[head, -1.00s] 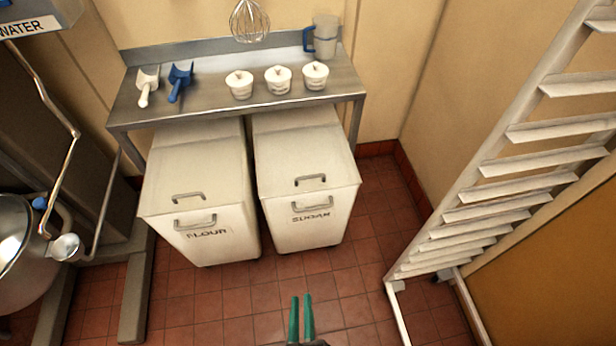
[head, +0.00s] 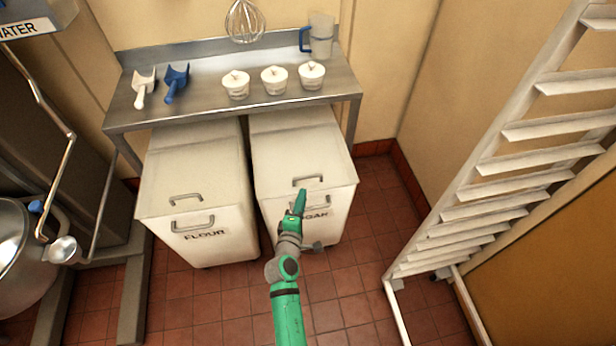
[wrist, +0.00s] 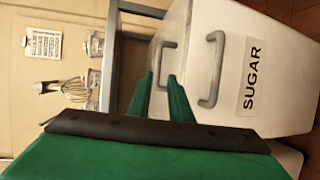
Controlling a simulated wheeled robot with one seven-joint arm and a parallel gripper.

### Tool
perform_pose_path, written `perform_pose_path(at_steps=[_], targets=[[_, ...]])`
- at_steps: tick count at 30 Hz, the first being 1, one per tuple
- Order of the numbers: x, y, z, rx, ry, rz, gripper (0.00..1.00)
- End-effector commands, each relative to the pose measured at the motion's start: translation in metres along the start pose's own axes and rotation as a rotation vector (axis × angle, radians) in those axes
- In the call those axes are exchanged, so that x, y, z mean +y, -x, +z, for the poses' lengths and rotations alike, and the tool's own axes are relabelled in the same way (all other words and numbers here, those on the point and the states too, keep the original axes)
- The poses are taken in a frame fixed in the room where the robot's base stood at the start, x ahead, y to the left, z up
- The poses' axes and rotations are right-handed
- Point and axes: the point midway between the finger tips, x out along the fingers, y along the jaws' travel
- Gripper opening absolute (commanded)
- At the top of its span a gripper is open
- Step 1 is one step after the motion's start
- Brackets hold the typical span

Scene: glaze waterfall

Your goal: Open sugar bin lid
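The white sugar bin (head: 300,160) stands on the right under the steel table, its lid (head: 297,142) shut. A grey lid handle (head: 307,180) sits near the lid's front edge. It also shows in the wrist view (wrist: 163,48), beside the front handle (wrist: 215,70) and the SUGAR label (wrist: 251,78). My green gripper (head: 301,196) is in front of the bin, just short of the lid handle, and covers part of the label in the head view. In the wrist view my gripper (wrist: 160,76) has its fingers apart with nothing held, tips close to the lid handle; contact cannot be told.
The flour bin (head: 193,185) stands close on the left. The steel table (head: 200,108) above the bins' rear holds scoops, several small tubs and a jug (head: 320,35). A white rack (head: 480,170) stands on the right. The tiled floor (head: 215,300) in front is clear.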

Motion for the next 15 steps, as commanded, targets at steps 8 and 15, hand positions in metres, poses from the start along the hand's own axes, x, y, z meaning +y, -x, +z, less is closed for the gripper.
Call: perform_pose_path(at_steps=[8, 15], targets=[[0.004, -0.028, -0.002, -0.005, 0.016, 0.005, 0.18], [0.004, -0.071, -0.001, -0.005, 0.014, 0.005, 0.18]])
